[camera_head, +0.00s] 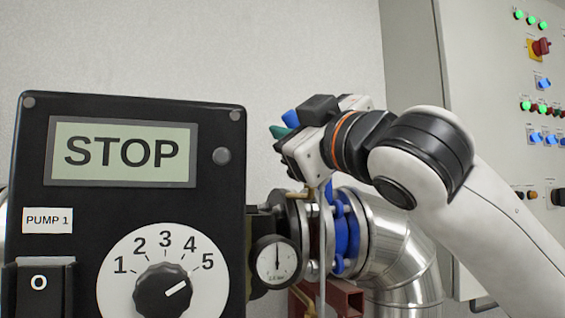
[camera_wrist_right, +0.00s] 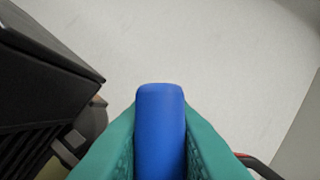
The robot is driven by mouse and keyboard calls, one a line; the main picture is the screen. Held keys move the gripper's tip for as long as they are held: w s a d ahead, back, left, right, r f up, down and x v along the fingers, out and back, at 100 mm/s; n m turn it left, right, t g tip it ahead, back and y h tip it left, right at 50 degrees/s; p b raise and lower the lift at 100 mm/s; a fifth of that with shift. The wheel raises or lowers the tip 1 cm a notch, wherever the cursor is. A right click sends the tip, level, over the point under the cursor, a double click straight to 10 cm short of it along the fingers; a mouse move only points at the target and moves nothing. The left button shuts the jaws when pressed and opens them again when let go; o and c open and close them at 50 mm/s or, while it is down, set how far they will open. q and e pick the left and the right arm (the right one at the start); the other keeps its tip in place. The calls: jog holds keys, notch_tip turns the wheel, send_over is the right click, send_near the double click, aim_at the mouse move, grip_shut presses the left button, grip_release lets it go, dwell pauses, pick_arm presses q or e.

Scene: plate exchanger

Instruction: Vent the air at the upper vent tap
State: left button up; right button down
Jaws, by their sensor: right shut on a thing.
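My right gripper (camera_head: 281,133) reaches in from the right above the pipework, with teal fingertips pointing left. In the wrist view, the teal fingers (camera_wrist_right: 160,150) are shut on a blue handle (camera_wrist_right: 160,105), one on each side. The tip of the blue handle also shows above the fingertips in the head view (camera_head: 291,118). Most of the tap's body is hidden behind the gripper; a small brass-coloured part (camera_head: 311,192) shows below it. My left gripper is not in view.
A black pump control box (camera_head: 130,216) reading STOP stands at left, close to the gripper. A pressure gauge (camera_head: 276,261), flange and silver insulated pipe (camera_head: 400,250) lie below. A cabinet (camera_head: 480,100) with lit buttons stands behind at right.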

jog(key=shift+w+d+r+m+t+h+b, duration=0.25)
jog(key=shift+d+m+t+h+b, duration=0.4)
jog(key=shift+m, duration=1.15)
jog(key=shift+w+d+r+m+t+h+b, duration=0.3)
jog(key=shift+d+m+h+b, duration=0.65)
jog(key=shift+m, duration=0.85)
jog(key=shift+w+d+r+m+t+h+b, duration=0.15)
jog(key=shift+d+m+t+h+b, duration=0.35)
jog(key=shift+m+b, duration=0.95)
jog(key=shift+r+m+h+p, duration=0.1)
jog(key=shift+m+h+p, duration=0.25)
jog(key=shift+m, duration=0.2)
jog(key=c, duration=1.3)
grip_release()
